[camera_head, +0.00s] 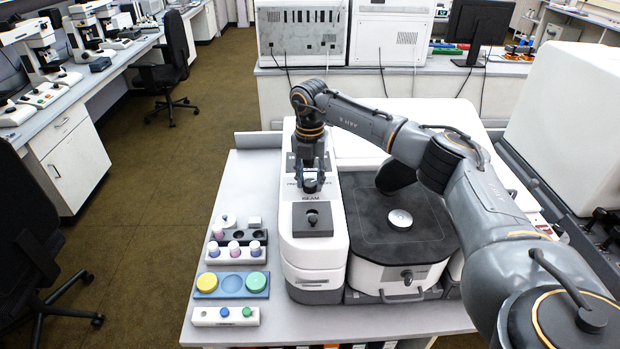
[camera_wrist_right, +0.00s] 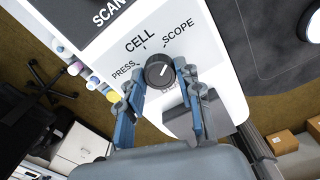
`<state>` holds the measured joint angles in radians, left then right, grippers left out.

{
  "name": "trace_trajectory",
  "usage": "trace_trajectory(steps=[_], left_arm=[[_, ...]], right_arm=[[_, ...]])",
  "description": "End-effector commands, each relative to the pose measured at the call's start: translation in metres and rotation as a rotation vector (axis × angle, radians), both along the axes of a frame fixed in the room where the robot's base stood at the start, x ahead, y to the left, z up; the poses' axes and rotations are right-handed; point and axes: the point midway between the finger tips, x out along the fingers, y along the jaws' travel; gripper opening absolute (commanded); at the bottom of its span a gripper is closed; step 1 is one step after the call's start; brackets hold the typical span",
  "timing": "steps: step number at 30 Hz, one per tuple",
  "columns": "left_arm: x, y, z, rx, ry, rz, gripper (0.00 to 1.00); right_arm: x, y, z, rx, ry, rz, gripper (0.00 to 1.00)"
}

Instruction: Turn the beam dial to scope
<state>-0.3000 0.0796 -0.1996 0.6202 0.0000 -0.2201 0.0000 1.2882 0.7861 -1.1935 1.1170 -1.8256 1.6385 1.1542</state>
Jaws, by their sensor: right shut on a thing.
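The beam dial (camera_wrist_right: 159,71) is a round dark knob with a white pointer line, on the white housing (camera_wrist_right: 215,70) with PRESS, CELL and SCOPE printed around it. The line slants up to the right, on the SCOPE side. My right gripper (camera_wrist_right: 160,76) is shut on the dial, one finger on either side. In the head view my right gripper (camera_head: 312,187) points down at the housing (camera_head: 289,215), just above the BEAM label, and hides most of the dial. My left gripper is not in view.
A dark panel with another knob (camera_head: 312,217) is just in front of the BEAM label. A round white piece (camera_head: 399,219) sits on the dark top to the right. Racks with coloured caps, including the blue tray (camera_head: 232,294), stand at the left. Bare table (camera_head: 258,200) lies between.

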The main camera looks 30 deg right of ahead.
Motion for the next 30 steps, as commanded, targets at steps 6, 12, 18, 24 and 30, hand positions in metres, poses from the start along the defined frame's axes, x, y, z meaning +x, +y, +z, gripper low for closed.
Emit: trace_trajectory(steps=[6, 12, 18, 24, 30], left_arm=[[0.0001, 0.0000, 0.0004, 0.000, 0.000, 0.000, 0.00], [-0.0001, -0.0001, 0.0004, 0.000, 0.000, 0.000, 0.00], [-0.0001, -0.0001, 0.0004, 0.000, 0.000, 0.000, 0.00], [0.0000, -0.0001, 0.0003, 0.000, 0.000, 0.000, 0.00], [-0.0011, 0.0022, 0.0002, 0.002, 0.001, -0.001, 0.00]], right_arm=[[0.0013, -0.0010, 0.0021, -0.001, -0.006, -0.025, 0.03], [0.0013, -0.0010, 0.0022, -0.001, -0.006, -0.026, 0.03], [0.0014, -0.0009, 0.0022, 0.000, -0.006, -0.025, 0.49], [0.0007, -0.0006, 0.0011, 0.000, -0.003, -0.024, 0.58], [0.0007, -0.0002, 0.0038, 0.000, -0.003, -0.023, 0.58]])
